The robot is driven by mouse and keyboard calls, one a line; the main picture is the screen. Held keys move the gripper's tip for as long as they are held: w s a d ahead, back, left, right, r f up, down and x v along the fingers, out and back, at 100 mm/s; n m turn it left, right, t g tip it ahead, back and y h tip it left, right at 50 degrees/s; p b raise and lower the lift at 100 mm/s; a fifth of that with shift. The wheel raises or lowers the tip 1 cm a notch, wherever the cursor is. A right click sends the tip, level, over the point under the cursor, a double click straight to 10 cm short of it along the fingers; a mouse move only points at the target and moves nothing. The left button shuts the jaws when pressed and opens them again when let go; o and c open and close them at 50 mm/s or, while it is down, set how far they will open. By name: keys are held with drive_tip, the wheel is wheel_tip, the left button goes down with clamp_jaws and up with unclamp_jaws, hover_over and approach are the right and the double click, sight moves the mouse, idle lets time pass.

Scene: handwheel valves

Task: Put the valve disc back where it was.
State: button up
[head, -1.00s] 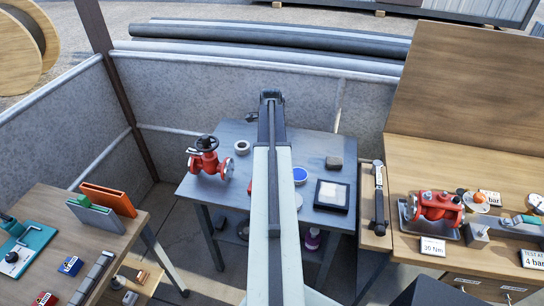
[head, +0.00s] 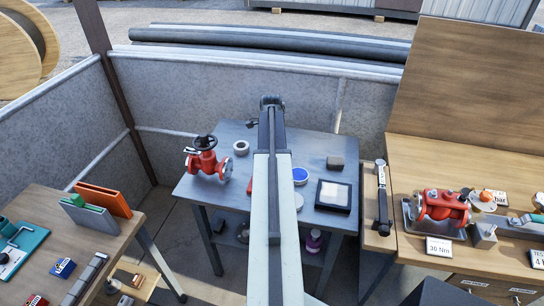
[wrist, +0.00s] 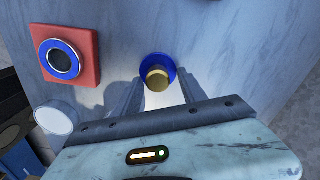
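In the wrist view a short brass-coloured cylinder (wrist: 158,80) lies between my two finger ends, against a round blue face (wrist: 157,65). It may be the valve disc; I cannot tell. The fingers of my gripper (wrist: 160,88) are spread on either side of it. Whether they touch it is unclear. In the head view my arm hides the gripper. A red valve (head: 207,163) with a black handwheel stands upright on the grey table (head: 240,165), left of my arm.
A red square (wrist: 83,72) with a blue-and-black ring lies left in the wrist view, above a white round object (wrist: 57,118). On the grey table are a tape roll (head: 241,147), a blue round item (head: 300,175) and a black-framed tray (head: 333,206). Wooden benches flank it.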

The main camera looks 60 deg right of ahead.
wheel_tip(320, 180, up, 12)
drive_tip(key=p, duration=1.2)
drive_tip(key=shift+r, duration=0.2)
drive_tip(key=shift+w, duration=0.1)
drive_tip(key=shift+f, duration=0.1)
